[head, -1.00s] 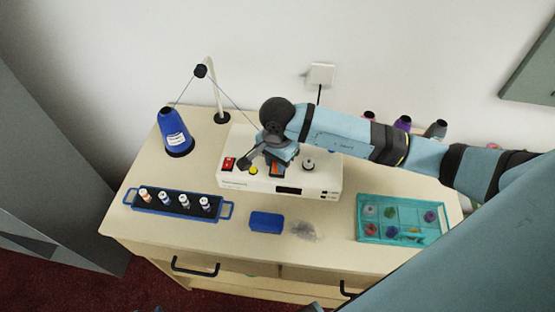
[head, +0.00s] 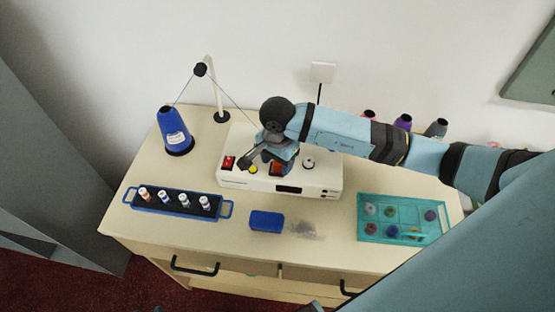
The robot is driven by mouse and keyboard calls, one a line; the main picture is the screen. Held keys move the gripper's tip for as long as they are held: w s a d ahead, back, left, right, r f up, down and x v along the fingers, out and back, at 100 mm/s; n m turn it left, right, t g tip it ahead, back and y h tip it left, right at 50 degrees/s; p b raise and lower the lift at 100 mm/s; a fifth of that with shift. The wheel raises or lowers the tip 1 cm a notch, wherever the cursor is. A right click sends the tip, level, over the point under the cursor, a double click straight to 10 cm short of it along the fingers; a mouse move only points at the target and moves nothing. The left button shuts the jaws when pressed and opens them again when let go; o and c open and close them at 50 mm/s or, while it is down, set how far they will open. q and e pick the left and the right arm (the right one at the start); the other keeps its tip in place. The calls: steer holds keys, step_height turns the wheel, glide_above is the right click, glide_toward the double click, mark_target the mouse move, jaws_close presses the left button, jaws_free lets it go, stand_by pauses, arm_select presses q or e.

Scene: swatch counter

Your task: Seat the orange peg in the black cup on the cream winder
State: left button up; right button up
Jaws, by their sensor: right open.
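The cream winder (head: 231,180) stands on the counter with a red switch, a yellow button and a metal knob on top. My right gripper (head: 266,162) is over the middle of the winder, open, with one dark finger spread to the left. A dark orange patch (head: 277,169), which looks like the orange peg, shows right under the gripper, low at the winder's top. The gripper covers most of it. I cannot make out the black cup or tell whether the peg is in it. My left gripper is not in view.
A blue thread cone (head: 172,131) and a thread post (head: 217,95) stand left and behind. A blue rack (head: 225,210) of small spools, a blue block (head: 266,221) and a teal tray (head: 369,232) lie in front. A grey smudge (head: 303,229) lies beside the block.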

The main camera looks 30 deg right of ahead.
step_height(320, 180, up, 14)
steer(key=b, duration=0.1)
steer(key=shift+b, duration=0.4)
steer(key=shift+f, duration=0.15)
stand_by(0.3)
